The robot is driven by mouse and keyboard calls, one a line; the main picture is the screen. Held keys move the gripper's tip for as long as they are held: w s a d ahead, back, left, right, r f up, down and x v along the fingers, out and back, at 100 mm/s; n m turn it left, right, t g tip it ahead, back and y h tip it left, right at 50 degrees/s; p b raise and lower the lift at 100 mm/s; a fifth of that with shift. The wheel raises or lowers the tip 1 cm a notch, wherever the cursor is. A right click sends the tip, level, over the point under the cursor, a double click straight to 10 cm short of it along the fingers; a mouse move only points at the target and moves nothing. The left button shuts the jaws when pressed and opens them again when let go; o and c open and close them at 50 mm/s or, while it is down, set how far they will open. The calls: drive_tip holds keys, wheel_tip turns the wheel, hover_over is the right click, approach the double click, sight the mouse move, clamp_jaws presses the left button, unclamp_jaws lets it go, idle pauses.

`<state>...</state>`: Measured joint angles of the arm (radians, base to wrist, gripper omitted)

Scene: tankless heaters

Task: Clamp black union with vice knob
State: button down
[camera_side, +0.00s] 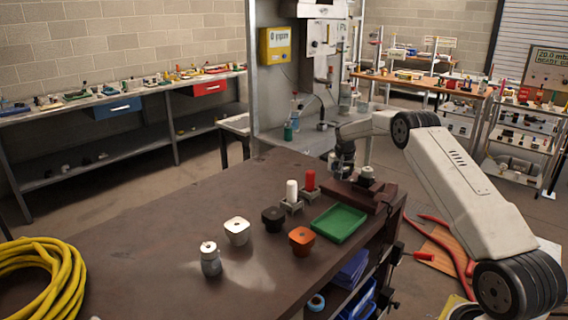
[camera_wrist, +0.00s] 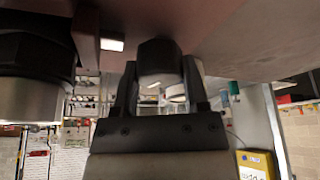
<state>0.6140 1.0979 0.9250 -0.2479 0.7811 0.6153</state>
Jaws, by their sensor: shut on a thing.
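The dark reddish vice (camera_side: 352,196) sits at the right end of the brown table. A black union (camera_side: 367,173) with a pale top stands at the vice; in the wrist view a large black body with a pale metal ring, apparently the union (camera_wrist: 36,62), fills the left edge. My gripper (camera_side: 344,168) is beside the union, on its left, low at the vice. In the wrist view my gripper (camera_wrist: 160,85) is shut, its fingers on both sides of a black faceted knob (camera_wrist: 159,60), which appears to be the vice knob. I cannot tell whether the jaws touch the union.
A green tray (camera_side: 338,224), a white cylinder (camera_side: 292,190) and a red cylinder (camera_side: 310,181) in grey holders stand near the vice. Black (camera_side: 273,219), orange (camera_side: 301,240) and white (camera_side: 237,231) parts stand further left. A yellow hose coil (camera_side: 45,275) lies at far left.

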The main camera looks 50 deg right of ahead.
drive_tip(key=shift+c, duration=0.5)
unclamp_jaws()
drive_tip(key=shift+r, duration=0.1)
drive_tip(key=v, duration=0.7)
drive_tip(key=shift+a+r, duration=0.2)
drive_tip(key=shift+r, duration=0.1)
